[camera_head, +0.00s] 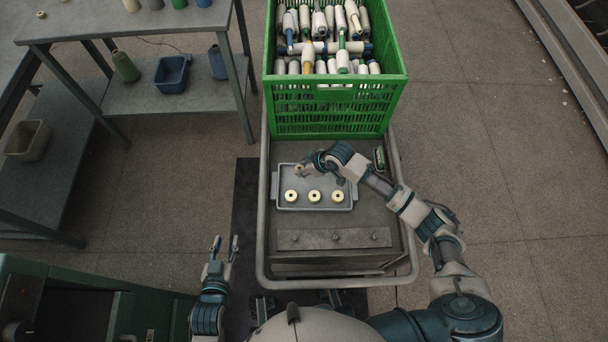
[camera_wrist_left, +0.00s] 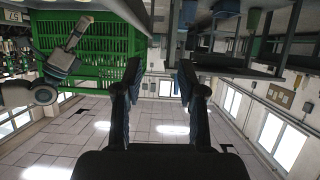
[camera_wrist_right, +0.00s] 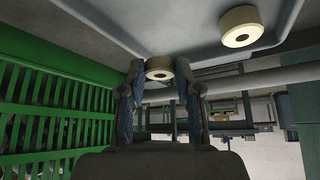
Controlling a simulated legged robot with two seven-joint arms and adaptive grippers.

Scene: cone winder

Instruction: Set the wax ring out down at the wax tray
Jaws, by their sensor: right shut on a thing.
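The grey wax tray (camera_head: 335,207) lies on the cart top, with three cream wax rings (camera_head: 314,196) in a row along its near side. My right gripper (camera_head: 301,170) is over the tray's far left part. In the right wrist view its fingers (camera_wrist_right: 160,76) are shut on a wax ring (camera_wrist_right: 159,69), close to the tray. Whether that ring touches the tray floor I cannot tell. Another wax ring (camera_wrist_right: 241,26) sits in the tray to the right in that view. My left gripper (camera_head: 226,246) is open and empty, left of the cart; its fingers (camera_wrist_left: 153,82) stand apart.
A green crate (camera_head: 335,122) full of yarn cones stands on the cart behind the tray. The cart's rail (camera_head: 262,230) runs around its edge. A grey table (camera_head: 130,22) with cones and a blue bin (camera_head: 171,75) stands at the far left.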

